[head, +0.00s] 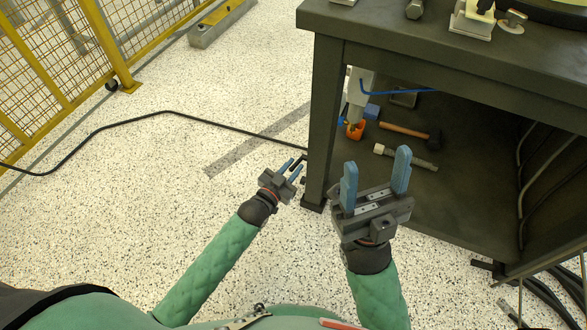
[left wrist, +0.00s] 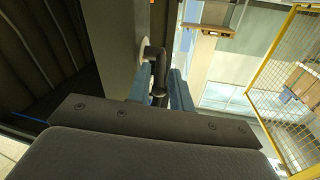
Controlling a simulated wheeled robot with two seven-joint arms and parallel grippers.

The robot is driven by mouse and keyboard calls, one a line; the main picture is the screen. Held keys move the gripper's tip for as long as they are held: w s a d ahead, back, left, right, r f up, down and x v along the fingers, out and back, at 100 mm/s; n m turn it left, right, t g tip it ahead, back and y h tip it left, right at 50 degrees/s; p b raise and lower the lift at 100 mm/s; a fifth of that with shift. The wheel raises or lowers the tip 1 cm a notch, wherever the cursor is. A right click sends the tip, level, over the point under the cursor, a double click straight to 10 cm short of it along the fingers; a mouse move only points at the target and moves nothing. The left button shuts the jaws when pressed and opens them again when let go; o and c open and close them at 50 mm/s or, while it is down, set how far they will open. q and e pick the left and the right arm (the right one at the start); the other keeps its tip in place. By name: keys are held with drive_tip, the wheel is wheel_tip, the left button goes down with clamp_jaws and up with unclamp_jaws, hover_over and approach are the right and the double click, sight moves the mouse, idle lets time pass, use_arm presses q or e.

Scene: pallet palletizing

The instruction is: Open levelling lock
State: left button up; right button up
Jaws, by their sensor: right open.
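The levelling lock shows as a black bent handle at the lower part of the workbench leg. In the head view its handle (head: 299,161) is small and partly hidden by my left gripper (head: 291,166). In the left wrist view the black handle (left wrist: 157,72) comes out of a round fitting on the leg and runs between the two blue fingers. The left fingers are close together with the handle filling the gap, so the left gripper looks shut on it. My right gripper (head: 375,178) is open and empty, in front of the bench's open shelf.
The dark workbench (head: 445,62) stands at the right. Its shelf holds a hammer (head: 408,132), another tool (head: 406,157) and an orange-tipped device (head: 356,115). A black cable (head: 150,112) crosses the floor.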

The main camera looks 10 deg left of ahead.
use_arm(q)
drive_tip(key=shift+w+d, duration=0.15)
drive_tip(key=shift+w, duration=0.15)
clamp_jaws()
